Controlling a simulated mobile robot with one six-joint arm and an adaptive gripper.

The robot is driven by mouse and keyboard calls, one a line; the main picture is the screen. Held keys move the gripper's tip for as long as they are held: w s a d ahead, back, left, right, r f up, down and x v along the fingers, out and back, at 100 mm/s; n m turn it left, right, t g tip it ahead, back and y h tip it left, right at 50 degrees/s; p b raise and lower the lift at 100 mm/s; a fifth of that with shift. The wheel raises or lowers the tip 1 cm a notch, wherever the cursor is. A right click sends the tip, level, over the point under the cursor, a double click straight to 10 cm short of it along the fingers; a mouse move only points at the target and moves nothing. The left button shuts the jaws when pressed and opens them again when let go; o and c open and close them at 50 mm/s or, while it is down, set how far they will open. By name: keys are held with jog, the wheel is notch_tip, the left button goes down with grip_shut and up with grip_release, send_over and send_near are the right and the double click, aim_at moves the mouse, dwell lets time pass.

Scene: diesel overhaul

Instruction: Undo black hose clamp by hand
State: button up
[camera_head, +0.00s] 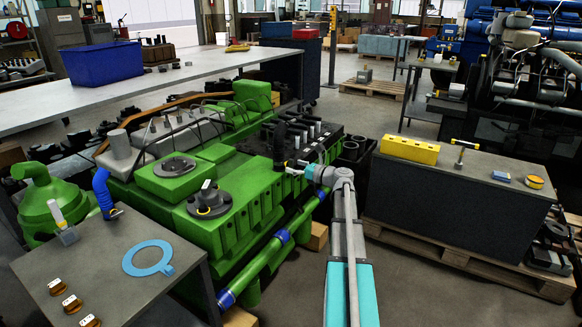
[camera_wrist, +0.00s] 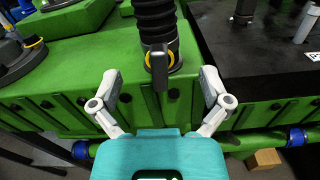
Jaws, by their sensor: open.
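A black corrugated hose (camera_wrist: 155,22) comes down onto the green engine in the wrist view. At its foot sits the black hose clamp (camera_wrist: 159,70), with a dark upright tab in front and a yellow ring (camera_wrist: 175,62) partly showing behind it. My gripper (camera_wrist: 159,80) is open, one finger on each side of the clamp's tab, with clear gaps and nothing between the fingers. In the head view my gripper (camera_head: 298,168) is at the right side of the engine, close to the black hose (camera_head: 279,146). The clamp is too small to make out there.
The green engine (camera_head: 200,165) fills the middle. A black cover (camera_wrist: 265,60) is to the right of the hose. A green pipe with blue bands (camera_head: 285,237) runs along the engine's near side. A dark workbench (camera_head: 470,190) stands right, a grey table (camera_head: 110,275) left.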

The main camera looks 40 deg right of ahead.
jog(key=shift+w+a, duration=0.25)
jog(key=shift+w, duration=0.25)
grip_shut()
dwell(0.3)
jog(key=n, duration=0.5)
jog(key=shift+n, duration=0.4)
jog(key=n, duration=0.5)
jog(key=shift+r, duration=0.1)
jog(key=c, duration=1)
grip_release()
jog(key=shift+n, duration=0.4)
jog(key=o, duration=1)
